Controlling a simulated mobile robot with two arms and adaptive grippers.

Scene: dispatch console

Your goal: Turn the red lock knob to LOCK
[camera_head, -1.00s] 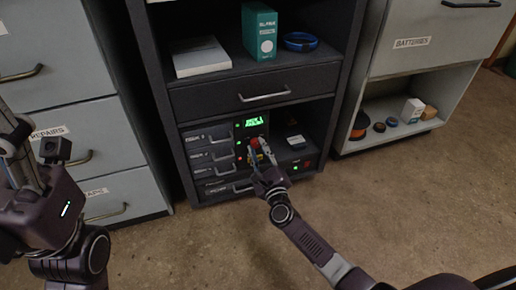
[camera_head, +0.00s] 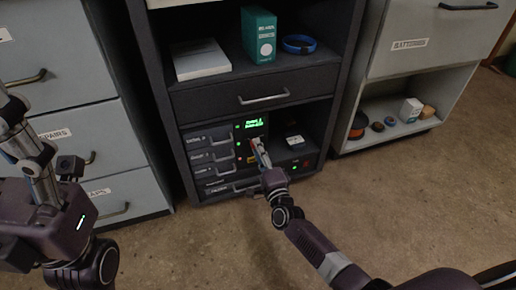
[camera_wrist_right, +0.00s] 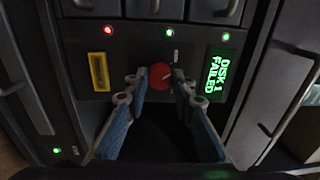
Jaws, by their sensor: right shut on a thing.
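The red lock knob (camera_wrist_right: 160,77) is on the dark console panel, with a pale line across its face that slants in the right wrist view. My right gripper (camera_wrist_right: 160,83) is shut on the knob, one finger on each side of it. In the head view my right gripper (camera_head: 259,148) reaches the panel and hides the knob. A green-lit display (camera_wrist_right: 217,75) beside it reads "DISK 1 FAILED". A small label (camera_wrist_right: 176,56) near the knob is too small to read. My left gripper (camera_head: 25,145) is at the left, away from the console; its opening is unclear.
A yellow-framed slot (camera_wrist_right: 99,72), a red light (camera_wrist_right: 108,30) and green lights surround the knob. Small drawers (camera_head: 209,156) flank the panel on its left. A wide drawer (camera_head: 262,98) is above. Open floor lies in front.

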